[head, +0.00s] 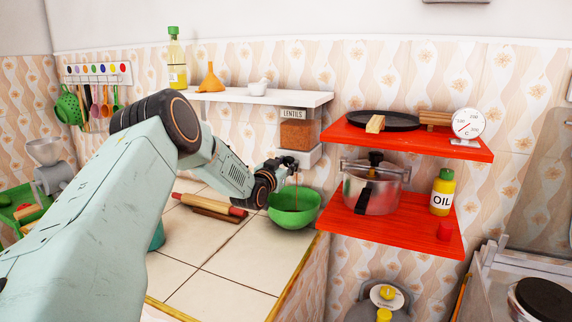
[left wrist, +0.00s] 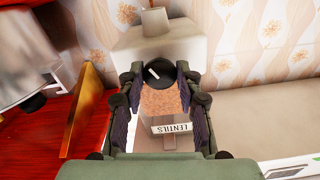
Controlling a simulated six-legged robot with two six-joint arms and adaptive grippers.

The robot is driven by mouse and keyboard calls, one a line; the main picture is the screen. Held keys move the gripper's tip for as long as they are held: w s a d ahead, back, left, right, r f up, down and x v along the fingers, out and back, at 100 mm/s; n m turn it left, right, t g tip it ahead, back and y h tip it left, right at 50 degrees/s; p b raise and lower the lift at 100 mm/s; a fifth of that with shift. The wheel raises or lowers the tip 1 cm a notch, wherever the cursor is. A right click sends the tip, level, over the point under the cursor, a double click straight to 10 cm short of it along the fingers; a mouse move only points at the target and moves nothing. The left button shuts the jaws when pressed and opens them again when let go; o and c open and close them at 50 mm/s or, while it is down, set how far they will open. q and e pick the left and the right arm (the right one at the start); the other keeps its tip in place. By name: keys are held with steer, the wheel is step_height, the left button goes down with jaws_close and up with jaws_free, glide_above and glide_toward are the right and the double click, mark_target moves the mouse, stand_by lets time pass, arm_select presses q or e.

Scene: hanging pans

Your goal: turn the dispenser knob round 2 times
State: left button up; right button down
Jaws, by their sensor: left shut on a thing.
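The lentils dispenser (head: 299,133) hangs on the wall, with a clear box of orange-brown lentils, a "LENTILS" label and a pale lower block. My left gripper (head: 280,170) is at the front of that block. In the left wrist view, the dispenser knob (left wrist: 151,77) is black with a white mark that lies slanted. My left gripper (left wrist: 155,74) has its two fingers shut on either side of the knob. A thin reddish-brown stream falls below the dispenser into the green bowl (head: 295,213). In the head view my gripper mostly hides the knob. My right gripper is not in view.
A white shelf (head: 260,97) runs above the tiled counter (head: 215,285). A rolling pin (head: 210,204) lies left of the bowl. Close on the right are red shelves (head: 345,218) with a pressure cooker (head: 375,190) and an oil bottle (head: 442,190).

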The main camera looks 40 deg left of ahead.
arm_select(q)
steer(key=shift+w+r, duration=0.15)
steer(key=shift+r, duration=0.4)
steer(key=o, duration=0.8)
steer(key=shift+c, duration=0.2)
steer(key=o, duration=0.4)
steer(key=shift+f, duration=0.25)
steer(key=shift+f, duration=0.1)
steer(key=shift+s, duration=0.2)
steer(key=v, duration=1.1)
steer(key=shift+s, duration=0.35)
